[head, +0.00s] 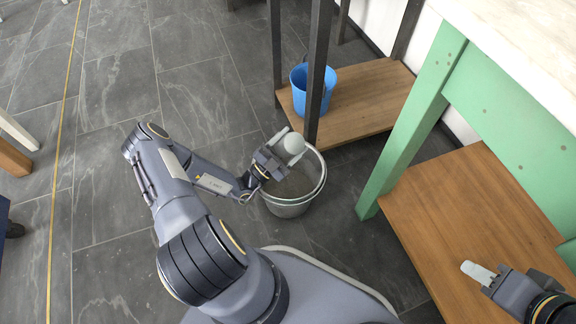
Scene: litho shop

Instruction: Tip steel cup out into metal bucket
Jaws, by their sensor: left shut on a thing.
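The metal bucket (318,187) stands on the grey tiled floor in the middle of the head view, its mouth facing up. My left gripper (283,150) is over the bucket's far rim area, shut on the steel cup (295,143). The cup is pale grey and shows as a rounded shape between the fingers. I cannot tell what is in it or exactly how far it is tilted. My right gripper (480,273) is at the lower right, above the wooden shelf, with its fingers seen from the side. I see nothing in it.
A blue bucket (318,92) stands on a low wooden shelf (362,98) behind a dark metal post (317,70). A green-framed table (415,115) with a lower wooden shelf (455,205) is on the right. The tiled floor to the left is mostly clear.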

